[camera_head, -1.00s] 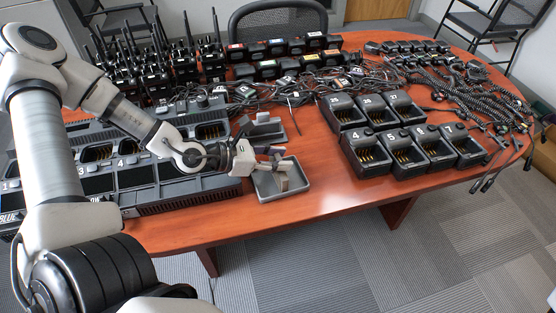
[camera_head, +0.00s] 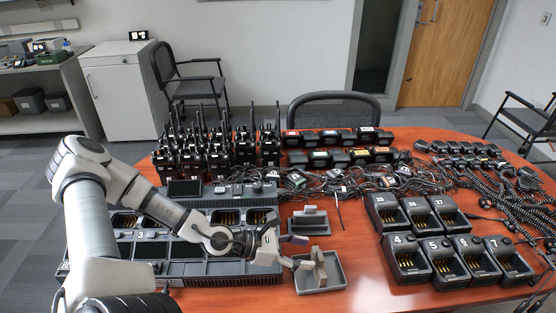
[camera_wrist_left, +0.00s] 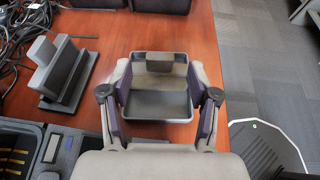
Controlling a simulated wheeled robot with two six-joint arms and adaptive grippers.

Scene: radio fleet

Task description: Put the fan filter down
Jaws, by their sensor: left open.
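The fan filter, a flat beige piece (camera_head: 319,265), stands in a shallow grey tray (camera_head: 323,288) near the table's front edge. In the left wrist view, the filter (camera_wrist_left: 160,78) is at the far side of the tray (camera_wrist_left: 158,112), with a dark patch at its upper middle. My left gripper (camera_head: 298,251) is open just left of the filter in the head view. In the wrist view, the gripper's two fingers (camera_wrist_left: 158,107) are spread on either side of the tray, with nothing visibly clamped between them. My right gripper does not show.
A grey slotted stand (camera_head: 309,222) sits just behind the tray. A multi-bay charger (camera_head: 190,268) lies to the left under my arm. Single chargers (camera_head: 440,262) stand to the right, with bare wood between. Cables (camera_head: 320,183) lie behind.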

